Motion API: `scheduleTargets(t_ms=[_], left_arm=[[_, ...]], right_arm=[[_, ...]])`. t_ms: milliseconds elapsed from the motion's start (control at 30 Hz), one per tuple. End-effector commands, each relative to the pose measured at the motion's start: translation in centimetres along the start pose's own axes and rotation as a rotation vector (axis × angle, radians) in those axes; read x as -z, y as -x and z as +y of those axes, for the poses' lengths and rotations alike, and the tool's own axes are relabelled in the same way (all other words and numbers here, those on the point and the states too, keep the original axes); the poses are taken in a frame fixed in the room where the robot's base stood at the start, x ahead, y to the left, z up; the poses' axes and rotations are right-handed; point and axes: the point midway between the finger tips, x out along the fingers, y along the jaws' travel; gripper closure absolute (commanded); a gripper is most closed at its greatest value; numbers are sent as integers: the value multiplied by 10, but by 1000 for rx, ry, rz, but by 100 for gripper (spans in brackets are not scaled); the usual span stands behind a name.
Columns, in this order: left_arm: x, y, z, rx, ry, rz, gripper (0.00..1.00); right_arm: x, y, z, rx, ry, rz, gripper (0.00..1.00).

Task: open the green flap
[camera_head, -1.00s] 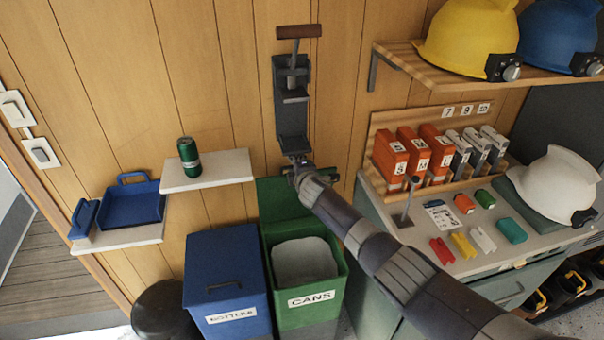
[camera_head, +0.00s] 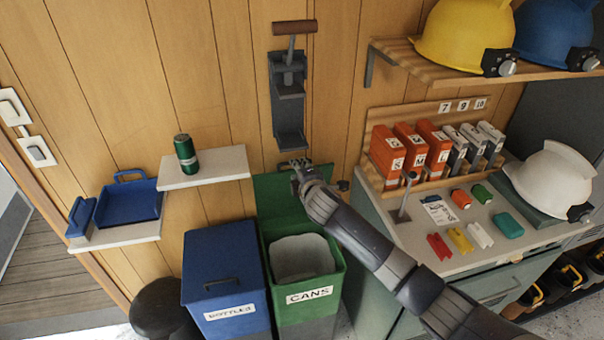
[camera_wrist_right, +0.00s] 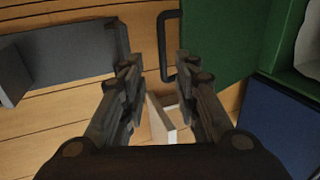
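The green flap (camera_head: 292,194) is the lid of the green bin labelled CANS (camera_head: 334,270). It stands raised against the wooden wall, and the bin's mouth with a pale liner (camera_head: 302,258) is uncovered. My right gripper (camera_head: 297,163) is at the flap's top edge, in front of the wall. In the right wrist view, its two fingers (camera_wrist_right: 158,65) are apart with nothing clamped between them. The flap's dark handle (camera_wrist_right: 164,48) shows just past the fingertips, beside the green panel (camera_wrist_right: 218,45). I cannot tell if they touch. My left gripper is not in view.
A blue bin with a closed lid (camera_head: 222,265) stands left of the green one. Above are a shelf (camera_head: 225,166) with a green can (camera_head: 186,154) and a wall-mounted crusher (camera_head: 288,105). A cluttered worktop (camera_head: 465,262) is at right.

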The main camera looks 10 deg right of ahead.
Motion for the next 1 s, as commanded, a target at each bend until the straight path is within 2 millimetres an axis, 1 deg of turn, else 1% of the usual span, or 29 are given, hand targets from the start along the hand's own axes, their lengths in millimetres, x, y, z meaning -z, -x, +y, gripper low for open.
scheduleTargets(t_ms=[100, 300, 800, 867, 900, 967, 1000], left_arm=[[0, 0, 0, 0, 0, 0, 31], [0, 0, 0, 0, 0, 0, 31], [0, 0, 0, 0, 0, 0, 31], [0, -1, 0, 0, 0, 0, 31], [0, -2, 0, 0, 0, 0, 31], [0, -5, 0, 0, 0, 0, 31], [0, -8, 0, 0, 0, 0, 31]], right_arm=[[0, 12, 0, -1, 0, 0, 71], [0, 22, 0, -1, 0, 0, 71], [0, 23, 0, 0, -1, 0, 71], [-1, 22, -7, 9, -9, -2, 71], [-3, 20, -17, 22, -21, -3, 71], [-6, 17, -40, 52, -51, -8, 71], [-9, 15, -62, 79, -79, -10, 71]])
